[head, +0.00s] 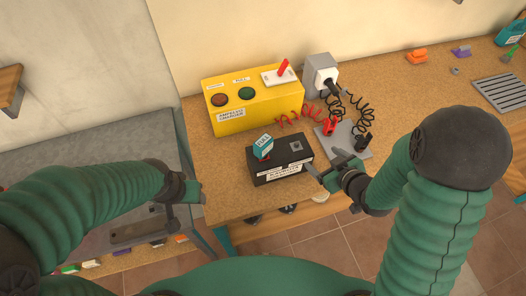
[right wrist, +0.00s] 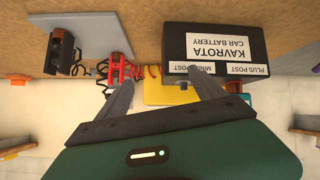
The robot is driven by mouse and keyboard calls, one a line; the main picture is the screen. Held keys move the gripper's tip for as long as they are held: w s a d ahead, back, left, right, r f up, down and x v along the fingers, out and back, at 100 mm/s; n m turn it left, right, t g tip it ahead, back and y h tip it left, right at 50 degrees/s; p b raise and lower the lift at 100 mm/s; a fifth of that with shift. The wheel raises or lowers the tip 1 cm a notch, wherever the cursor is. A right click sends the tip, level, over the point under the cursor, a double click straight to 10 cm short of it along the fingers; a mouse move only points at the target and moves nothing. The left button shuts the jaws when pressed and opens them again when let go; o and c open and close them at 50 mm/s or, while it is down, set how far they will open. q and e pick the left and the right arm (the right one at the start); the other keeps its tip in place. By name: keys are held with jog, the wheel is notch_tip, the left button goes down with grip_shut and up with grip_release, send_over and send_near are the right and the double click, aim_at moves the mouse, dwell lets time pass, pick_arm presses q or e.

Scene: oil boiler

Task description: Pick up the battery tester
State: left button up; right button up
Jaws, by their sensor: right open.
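A small teal device with a white label, which looks like the battery tester (head: 263,147), stands on the left part of the black car battery (head: 283,172) in the head view. I cannot clearly make it out in the right wrist view, where the labelled battery (right wrist: 215,25) is upside down. My right gripper (head: 325,166) is open and empty, just right of the battery and apart from the teal device. Its two fingers also show in the right wrist view (right wrist: 158,80). My left gripper (head: 190,191) is at the left edge of the bench; its fingers are not clear.
A yellow box (head: 275,107) with round buttons and a red switch stands behind the battery. A metal grate (head: 502,93) is far right.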

jog(key=a+y, duration=0.1)
jog(key=s+a+n+y+b, duration=0.1)
jog(key=a+y, duration=0.1)
jog(key=s+a+f+n+t+y, duration=0.1)
jog(key=a+y, duration=0.1)
jog(key=shift+a+b, duration=0.15)
jog(key=shift+b, duration=0.15)
jog(key=n+y+b, duration=0.1)
jog(key=y+b, duration=0.4)
send_near(256, 141)
notch_tip(256, 141, down, 4)
jog(key=d, duration=0.1)
jog(key=shift+t, duration=0.5)
jog(key=p+x, duration=0.2)
jog(key=x, duration=1)
jog(key=shift+w+d, duration=0.15)
pick_arm(q)
jog(key=x, duration=0.5)
jog(key=shift+s+a+f, duration=0.15)
jog(key=shift+s, duration=0.2)
pick_arm(e)
jog(key=shift+w, duration=0.2)
jog(key=c, duration=1.6)
jog(key=shift+r, duration=0.15)
